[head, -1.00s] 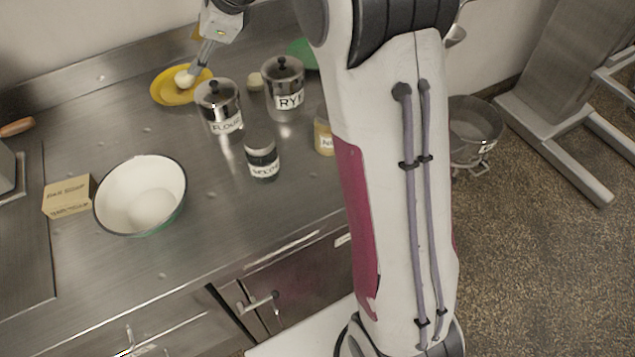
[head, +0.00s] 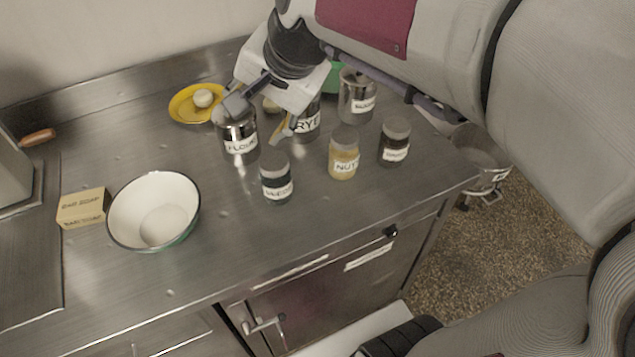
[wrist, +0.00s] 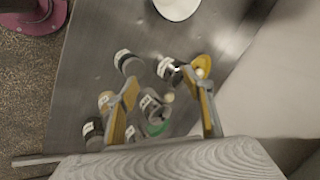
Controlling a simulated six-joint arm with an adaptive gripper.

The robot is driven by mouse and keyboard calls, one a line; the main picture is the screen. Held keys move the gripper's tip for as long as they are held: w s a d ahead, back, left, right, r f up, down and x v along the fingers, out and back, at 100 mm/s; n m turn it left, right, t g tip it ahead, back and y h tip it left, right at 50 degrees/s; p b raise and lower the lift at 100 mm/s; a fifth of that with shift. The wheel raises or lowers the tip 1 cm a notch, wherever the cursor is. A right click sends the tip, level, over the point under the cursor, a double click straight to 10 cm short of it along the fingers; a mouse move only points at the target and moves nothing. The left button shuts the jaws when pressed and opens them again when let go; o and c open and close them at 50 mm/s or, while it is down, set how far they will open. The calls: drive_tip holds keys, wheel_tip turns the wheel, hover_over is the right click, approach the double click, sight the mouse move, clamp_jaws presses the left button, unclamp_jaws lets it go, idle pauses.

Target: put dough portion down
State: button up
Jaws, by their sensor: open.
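A pale round dough portion (head: 203,98) rests on the yellow plate (head: 181,112) at the back left of the counter. The yellow plate (wrist: 207,60) also shows in the wrist view. My gripper (head: 257,120) is open and empty, with its fingers apart above the FLOUR and RYE canisters. It is to the right of the plate and clear of the dough. In the wrist view my gripper (wrist: 167,88) shows both fingers spread. A second pale round piece (head: 270,105) lies on the counter behind the canisters, partly hidden by my gripper.
The FLOUR canister (head: 240,145), RYE canister (head: 308,125) and another metal canister (head: 357,98) stand near my gripper. A dark-labelled jar (head: 276,180), NUTS jar (head: 343,158) and dark jar (head: 394,145) stand in front. A white bowl (head: 130,205) and soap box (head: 83,208) sit left.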

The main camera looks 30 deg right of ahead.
drive_tip(key=s+d+f+n, duration=0.1)
drive_tip(key=s+n, duration=0.2)
drive_tip(key=s, duration=0.3)
drive_tip(key=s+d+f+n+h, duration=0.1)
drive_tip(key=s+f+n, duration=0.1)
drive_tip(key=s, duration=0.4)
drive_tip(key=s+d+f+n+h, duration=0.1)
drive_tip(key=s+d+f+n, duration=0.1)
drive_tip(key=s+n, duration=0.2)
drive_tip(key=shift+s, duration=0.95)
drive_tip(key=shift+o, duration=0.6)
